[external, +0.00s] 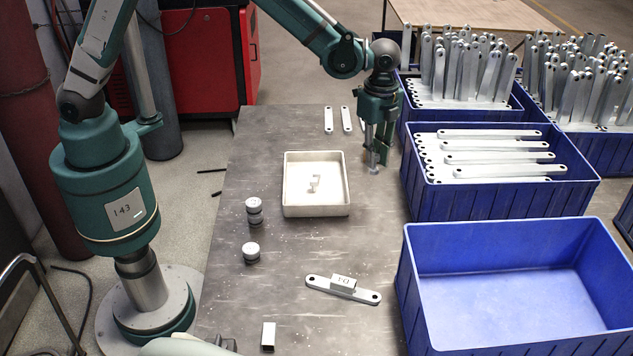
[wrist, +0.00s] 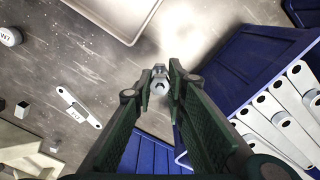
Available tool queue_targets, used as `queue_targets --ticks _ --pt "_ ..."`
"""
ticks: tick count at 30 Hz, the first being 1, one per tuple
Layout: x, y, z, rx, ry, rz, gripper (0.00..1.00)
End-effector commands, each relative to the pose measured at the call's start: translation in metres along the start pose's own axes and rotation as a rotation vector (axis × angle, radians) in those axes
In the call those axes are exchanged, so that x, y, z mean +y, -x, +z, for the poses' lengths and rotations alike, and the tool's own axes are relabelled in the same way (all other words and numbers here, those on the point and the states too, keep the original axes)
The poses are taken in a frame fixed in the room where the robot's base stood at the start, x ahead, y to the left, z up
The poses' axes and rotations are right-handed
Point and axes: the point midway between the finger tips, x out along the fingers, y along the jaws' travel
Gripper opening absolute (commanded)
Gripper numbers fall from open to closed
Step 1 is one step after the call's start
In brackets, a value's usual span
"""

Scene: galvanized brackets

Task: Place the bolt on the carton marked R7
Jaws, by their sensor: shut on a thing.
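My gripper (external: 376,158) points down above the table, right of the pale tray. It is shut on a small silver bolt (external: 374,170), whose lower end shows below the fingertips. In the wrist view the bolt (wrist: 160,86) sits between the two fingertips of my gripper (wrist: 162,80). I cannot tell whether it clears the table. A small light carton (external: 343,281) rests on a flat bracket (external: 367,296) at the front; its dark marking is too small to read surely. Another small box (external: 268,337) stands near the front edge, with no readable mark.
The pale tray (external: 289,204) holds a small light object. Round tins (external: 254,212) (external: 250,252) stand left. Two loose brackets (external: 328,120) (external: 346,120) lie at the back. Blue crates line the right: one empty (external: 500,232), others with brackets (external: 500,206). The table between tray and front bracket is clear.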

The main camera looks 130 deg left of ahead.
Motion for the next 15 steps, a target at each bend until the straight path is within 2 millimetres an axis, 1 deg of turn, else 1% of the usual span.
queue_targets --ticks 1,3,11,15 --pt "-0.014 0.002 0.009 0.0 0.026 0.0 0.0" --pt "-0.032 0.003 0.022 0.0 0.061 0.0 0.0" --pt "-0.095 0.008 0.073 0.0 0.188 0.0 0.0" --pt "-0.127 0.011 0.103 0.0 0.256 0.0 0.0"
